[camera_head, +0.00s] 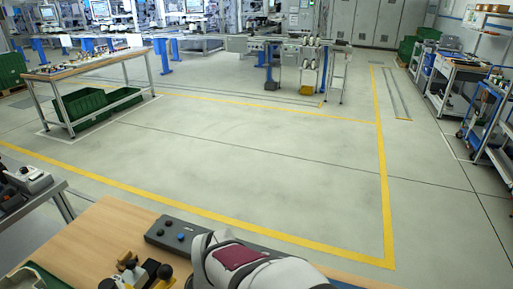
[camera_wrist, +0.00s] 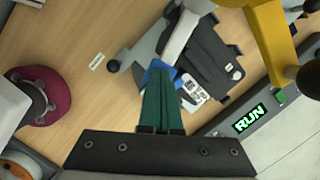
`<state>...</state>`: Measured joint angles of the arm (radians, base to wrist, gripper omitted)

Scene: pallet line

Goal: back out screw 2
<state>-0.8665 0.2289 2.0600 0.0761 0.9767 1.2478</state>
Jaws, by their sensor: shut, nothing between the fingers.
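In the wrist view, my gripper (camera_wrist: 160,78) points away from the camera with its two green fingers together. I see nothing held between them. A small blue part (camera_wrist: 153,73) shows beside the fingertips; I cannot tell whether the fingers touch it. A dark grey and black device (camera_wrist: 212,62) lies behind the fingertips on the wooden bench, with a white label plate (camera_wrist: 192,90) at its lower edge. I cannot pick out screw 2 or any screw number. In the head view my gripper is not visible; only part of my arm shows at the bottom.
The wooden bench (camera_head: 100,225) holds a grey button box (camera_head: 180,238) and some yellow and black parts (camera_head: 145,270). In the wrist view, a display reading RUN (camera_wrist: 250,118) stands at the right, below a large yellow part (camera_wrist: 272,35). Open floor lies beyond the bench.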

